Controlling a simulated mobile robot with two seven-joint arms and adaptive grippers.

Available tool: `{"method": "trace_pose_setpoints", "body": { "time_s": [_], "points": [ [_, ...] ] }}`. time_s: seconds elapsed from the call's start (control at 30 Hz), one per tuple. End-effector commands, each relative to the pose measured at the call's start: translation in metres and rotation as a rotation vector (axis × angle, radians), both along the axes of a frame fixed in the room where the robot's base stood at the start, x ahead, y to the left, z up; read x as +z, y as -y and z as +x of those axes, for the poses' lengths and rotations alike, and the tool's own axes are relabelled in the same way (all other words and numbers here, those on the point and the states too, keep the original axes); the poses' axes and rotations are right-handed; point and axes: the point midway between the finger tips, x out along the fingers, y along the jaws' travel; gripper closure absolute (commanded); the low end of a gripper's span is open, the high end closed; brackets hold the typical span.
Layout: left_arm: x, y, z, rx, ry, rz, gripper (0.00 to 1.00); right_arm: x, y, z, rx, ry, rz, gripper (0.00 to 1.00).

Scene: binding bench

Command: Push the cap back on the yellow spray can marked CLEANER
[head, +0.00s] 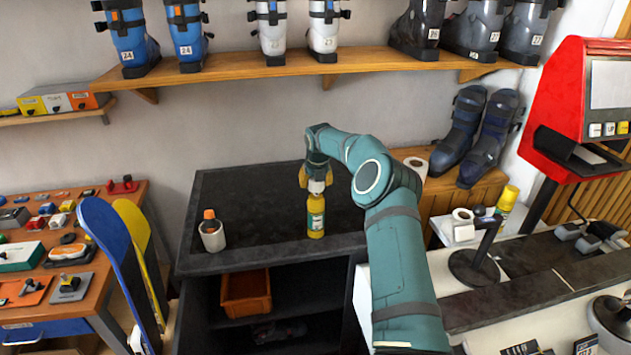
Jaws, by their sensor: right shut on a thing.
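The yellow spray can (315,219) stands upright on the dark bench top, with a label on its front too small to read. My right gripper (316,184) points down directly above the can, its yellow fingers shut on a small pale cap (316,187). The cap is at the can's top, partly hidden by the fingers; I cannot tell whether it is seated or just above the can. My left gripper is not in view.
A white cup (212,237) holding an orange-topped bottle (209,216) stands on the left of the dark bench (260,205). A paper roll (416,166) is right of my arm. Another yellow can (507,199) stands farther right. The bench between cup and can is clear.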

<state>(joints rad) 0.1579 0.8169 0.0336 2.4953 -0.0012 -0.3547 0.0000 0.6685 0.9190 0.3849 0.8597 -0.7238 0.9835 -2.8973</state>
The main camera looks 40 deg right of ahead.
Motion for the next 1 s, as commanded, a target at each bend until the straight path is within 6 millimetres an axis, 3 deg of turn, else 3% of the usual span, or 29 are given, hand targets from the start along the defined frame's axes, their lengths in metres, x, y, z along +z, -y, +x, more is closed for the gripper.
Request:
{"method": "trace_pose_setpoints", "body": {
  "time_s": [1.0],
  "points": [
    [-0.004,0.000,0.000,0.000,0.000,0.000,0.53,-0.015,0.000,0.000,0.000,0.000,0.000,0.61]
  ]
}}
